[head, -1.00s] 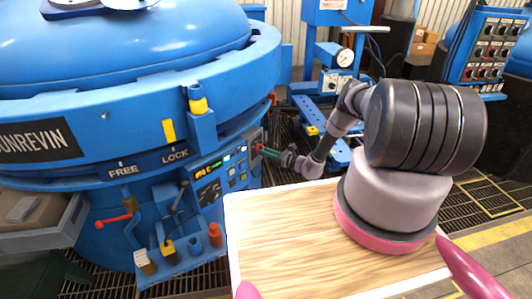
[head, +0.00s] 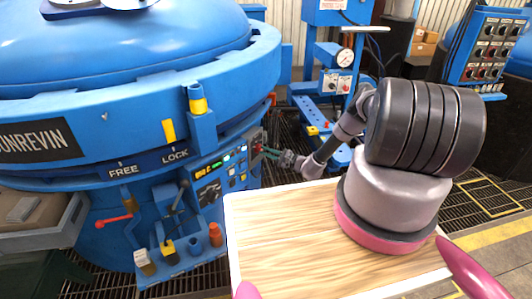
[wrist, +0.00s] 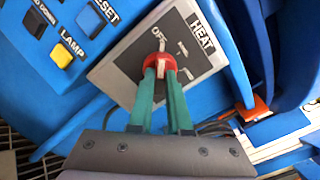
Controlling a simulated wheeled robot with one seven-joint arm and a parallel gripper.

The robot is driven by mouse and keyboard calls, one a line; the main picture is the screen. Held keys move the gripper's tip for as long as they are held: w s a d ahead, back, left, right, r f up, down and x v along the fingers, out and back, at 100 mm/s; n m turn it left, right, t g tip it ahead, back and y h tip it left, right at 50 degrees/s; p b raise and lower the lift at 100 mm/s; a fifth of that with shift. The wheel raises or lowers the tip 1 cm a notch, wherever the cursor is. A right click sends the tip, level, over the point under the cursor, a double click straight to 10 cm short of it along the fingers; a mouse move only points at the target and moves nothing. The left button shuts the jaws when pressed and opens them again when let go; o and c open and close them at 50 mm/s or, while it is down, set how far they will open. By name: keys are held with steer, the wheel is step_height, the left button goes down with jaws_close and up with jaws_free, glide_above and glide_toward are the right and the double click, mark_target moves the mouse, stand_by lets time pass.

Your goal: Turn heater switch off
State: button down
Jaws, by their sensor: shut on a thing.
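The heater switch is a red knob (wrist: 160,62) with a white pointer, on a grey plate (wrist: 119,68) marked HEAT and OFF. In the wrist view the pointer stands close to the OFF lettering. My gripper (wrist: 161,77) has green fingers, one on each side of the knob, closed on it. In the head view my gripper (head: 268,152) reaches from the right to the grey plate (head: 256,146) at the right end of the blue control panel. The knob is too small there to read its setting, and the fingers partly cover it.
Left of the plate are the RESET and LAMP buttons (wrist: 61,55). The big blue furnace (head: 110,95) fills the left, with a FREE/LOCK lever and red handle (head: 113,219) below. An orange part (wrist: 256,107) lies right of the plate. Blue equipment (head: 335,80) stands behind.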

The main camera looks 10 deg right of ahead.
steer(key=shift+n, duration=0.5)
steer(key=c, duration=0.9)
jaws_free()
steer(key=shift+o, duration=0.2)
steer(key=shift+d, duration=0.1)
steer(key=v, duration=1)
steer(key=shift+s+d, duration=0.25)
steer(key=shift+s, duration=0.05)
